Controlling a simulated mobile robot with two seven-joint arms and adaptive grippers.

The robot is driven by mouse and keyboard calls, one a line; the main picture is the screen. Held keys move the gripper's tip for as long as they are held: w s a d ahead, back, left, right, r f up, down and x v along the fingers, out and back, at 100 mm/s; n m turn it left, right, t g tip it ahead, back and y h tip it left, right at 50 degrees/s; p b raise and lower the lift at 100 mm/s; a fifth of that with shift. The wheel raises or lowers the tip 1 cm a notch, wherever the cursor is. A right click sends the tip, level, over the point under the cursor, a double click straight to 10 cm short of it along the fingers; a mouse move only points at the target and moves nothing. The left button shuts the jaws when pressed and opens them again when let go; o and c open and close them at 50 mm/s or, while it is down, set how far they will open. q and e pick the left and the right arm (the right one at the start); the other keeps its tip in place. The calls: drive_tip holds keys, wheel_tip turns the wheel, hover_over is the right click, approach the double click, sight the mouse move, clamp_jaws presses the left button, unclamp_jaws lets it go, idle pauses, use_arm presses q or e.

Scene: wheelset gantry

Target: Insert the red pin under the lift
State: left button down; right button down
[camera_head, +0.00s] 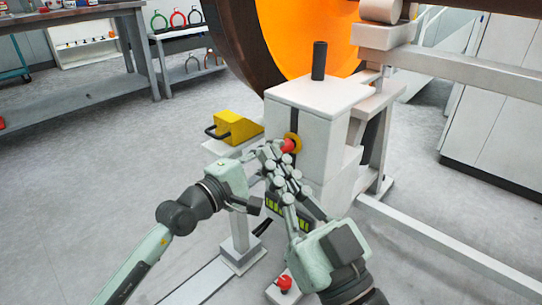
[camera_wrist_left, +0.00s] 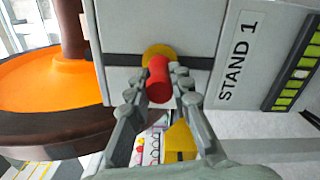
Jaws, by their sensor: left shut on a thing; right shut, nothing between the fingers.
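The red pin (camera_head: 289,146) points outward from a yellow ring (camera_head: 294,138) on the face of the white lift stand (camera_head: 292,102), just below a dark vertical slot. In the left wrist view the red pin (camera_wrist_left: 159,80) shows end-on in front of the yellow ring (camera_wrist_left: 158,52); how deep it sits is hidden. My left gripper (camera_head: 274,152) is shut on the pin, with its fingers (camera_wrist_left: 160,88) on either side. My right gripper (camera_head: 284,167) is shut and empty, close beside the left fingers and just below the pin.
A yellow block with a black handle (camera_head: 237,127) sits left of the stand. A large wheel with an orange face (camera_head: 305,38) stands behind. A red button (camera_head: 285,282) is low in front. Rails run along the floor to the right; open floor lies left.

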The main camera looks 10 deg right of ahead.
use_arm(q)
drive_tip(key=shift+w+d+r, duration=0.1)
drive_tip(key=shift+w+d, duration=0.2)
drive_tip(key=shift+d, duration=0.15)
drive_tip(key=c, duration=1.3)
unclamp_jaws()
drive_tip(key=shift+s+a, duration=0.3)
drive_tip(key=shift+a, duration=0.1)
drive_tip(key=v, duration=1.1)
